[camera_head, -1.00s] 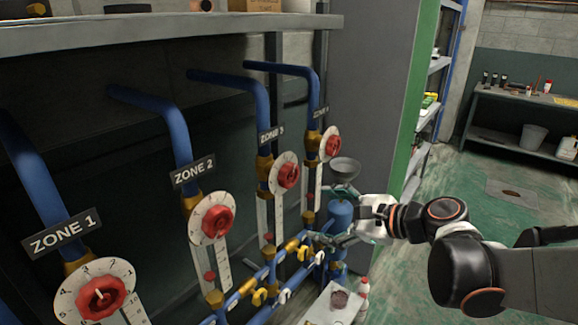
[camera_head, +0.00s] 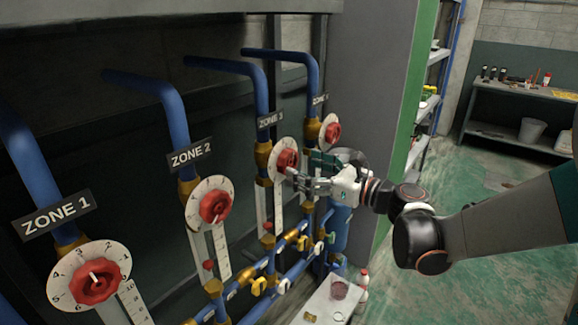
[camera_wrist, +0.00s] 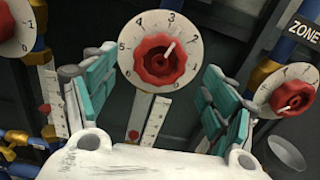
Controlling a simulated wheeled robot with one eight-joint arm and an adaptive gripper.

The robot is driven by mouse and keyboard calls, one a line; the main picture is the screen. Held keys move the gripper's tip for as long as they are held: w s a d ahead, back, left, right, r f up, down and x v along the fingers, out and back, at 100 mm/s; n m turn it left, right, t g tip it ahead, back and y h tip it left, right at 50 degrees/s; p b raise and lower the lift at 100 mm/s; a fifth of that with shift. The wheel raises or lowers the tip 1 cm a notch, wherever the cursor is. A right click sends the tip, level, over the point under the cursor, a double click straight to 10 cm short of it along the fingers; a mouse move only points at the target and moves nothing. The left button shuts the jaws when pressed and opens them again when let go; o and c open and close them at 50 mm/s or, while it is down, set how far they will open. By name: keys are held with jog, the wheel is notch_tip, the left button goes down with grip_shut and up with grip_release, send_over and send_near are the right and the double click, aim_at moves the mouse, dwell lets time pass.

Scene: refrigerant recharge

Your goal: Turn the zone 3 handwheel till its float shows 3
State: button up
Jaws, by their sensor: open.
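The zone 3 handwheel (camera_head: 286,161) is red, on a white numbered dial (camera_head: 281,142) under the "ZONE 3" sign. In the wrist view the handwheel (camera_wrist: 160,62) is centred, and its pale pointer aims up and right, between 2 and 3. Below the dial, the small red float (camera_wrist: 134,134) sits low beside a white scale; its reading is too small to tell. My gripper (camera_head: 298,182) is just in front of and slightly right of this handwheel. In the wrist view my gripper (camera_wrist: 158,98) is open and empty, its teal-padded fingers apart on either side below the handwheel.
The zone 2 handwheel (camera_head: 215,206) and zone 1 handwheel (camera_head: 95,281) stand to the left. The zone 4 handwheel (camera_head: 332,133) is close on the right.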

aim_at(292, 163)
jog(key=shift+b+x, duration=0.5)
jog(key=shift+x, duration=2.3)
jog(key=shift+c, duration=0.6)
jog(key=c, duration=1)
